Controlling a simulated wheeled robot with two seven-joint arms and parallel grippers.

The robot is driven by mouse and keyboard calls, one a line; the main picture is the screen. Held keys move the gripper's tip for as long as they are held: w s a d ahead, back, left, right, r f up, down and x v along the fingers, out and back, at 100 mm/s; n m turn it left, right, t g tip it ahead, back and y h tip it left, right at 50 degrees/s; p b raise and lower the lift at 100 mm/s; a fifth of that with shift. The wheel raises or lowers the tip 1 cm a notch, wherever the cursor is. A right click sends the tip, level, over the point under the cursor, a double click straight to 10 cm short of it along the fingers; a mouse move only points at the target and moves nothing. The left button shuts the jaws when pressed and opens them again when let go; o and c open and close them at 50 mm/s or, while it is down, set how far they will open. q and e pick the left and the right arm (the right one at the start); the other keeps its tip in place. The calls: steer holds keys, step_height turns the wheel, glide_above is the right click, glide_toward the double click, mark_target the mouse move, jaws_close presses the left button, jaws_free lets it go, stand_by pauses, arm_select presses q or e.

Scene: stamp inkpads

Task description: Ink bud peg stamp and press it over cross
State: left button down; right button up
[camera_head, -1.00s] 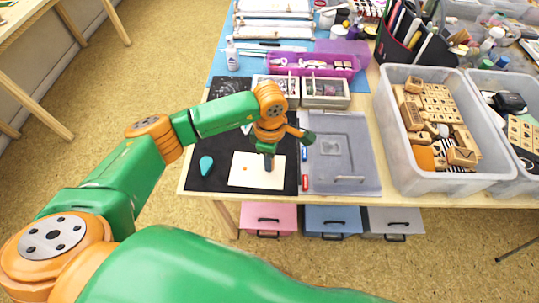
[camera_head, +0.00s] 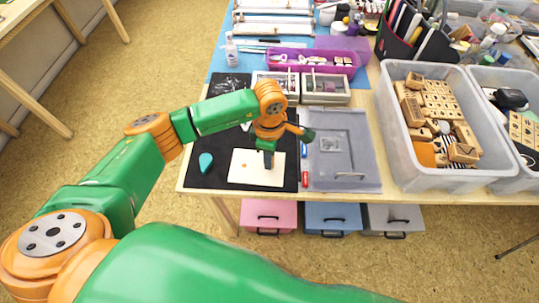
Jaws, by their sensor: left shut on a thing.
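My left gripper (camera_head: 268,147) is over the right part of a white card (camera_head: 240,178) on a black mat (camera_head: 218,182). It is shut on the bud peg stamp (camera_head: 268,161), which shows only as a small dark tip pointing down at the card. I cannot tell whether the tip touches the card. A small faint mark (camera_head: 244,164) shows on the card left of the tip; its shape is too small to read. A teal drop-shaped piece (camera_head: 206,161) lies on the mat left of the card. My right gripper is not in view.
A grey lidded case (camera_head: 342,150) lies right of the mat. Two small boxes (camera_head: 325,99) and a purple tray (camera_head: 350,68) stand behind. A clear bin (camera_head: 400,172) of wooden stamps is at the right. The mat's front left is clear.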

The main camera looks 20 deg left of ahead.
arm_select(q)
steer(key=shift+f+b, duration=0.35)
steer(key=shift+f, duration=0.05)
steer(key=shift+s, duration=0.1)
stand_by(1.0)
stand_by(0.6)
steer(key=shift+r, duration=0.5)
steer(key=shift+r, duration=0.1)
step_height(320, 180, up, 6)
steer(key=p, duration=0.4)
steer(key=shift+f, duration=0.3)
